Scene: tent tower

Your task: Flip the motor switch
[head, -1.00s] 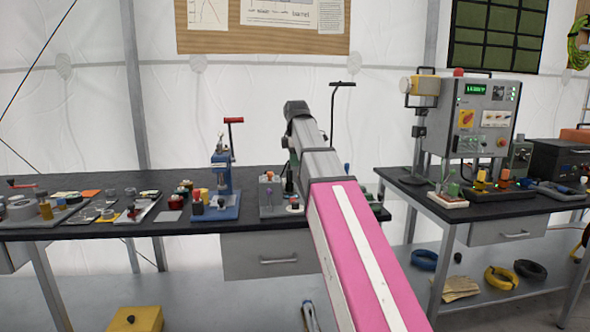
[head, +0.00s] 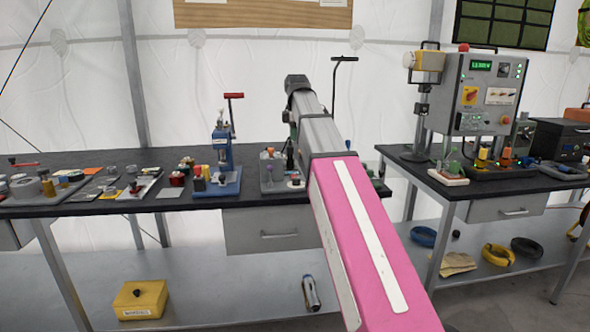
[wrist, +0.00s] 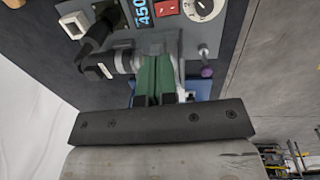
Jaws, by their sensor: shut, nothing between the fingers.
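In the wrist view a grey panel (wrist: 226,28) carries a red switch (wrist: 166,7) beside a blue display reading 450. A white dial (wrist: 203,7) is right of the switch. I cannot read which control is the motor switch. My gripper (wrist: 158,60) is shut and empty, its green fingers together just below the panel's controls in the picture. I cannot tell whether the fingers touch anything. In the head view my pink and grey arm covers much of a small grey device (head: 271,180) on the bench, and my fingers are mostly hidden.
A lever with a purple knob (wrist: 207,71) stands right of my fingers, and a dark cylindrical part (wrist: 97,42) stands left. In the head view a blue press (head: 222,165) is left of the device. A control box (head: 487,95) stands on the right bench.

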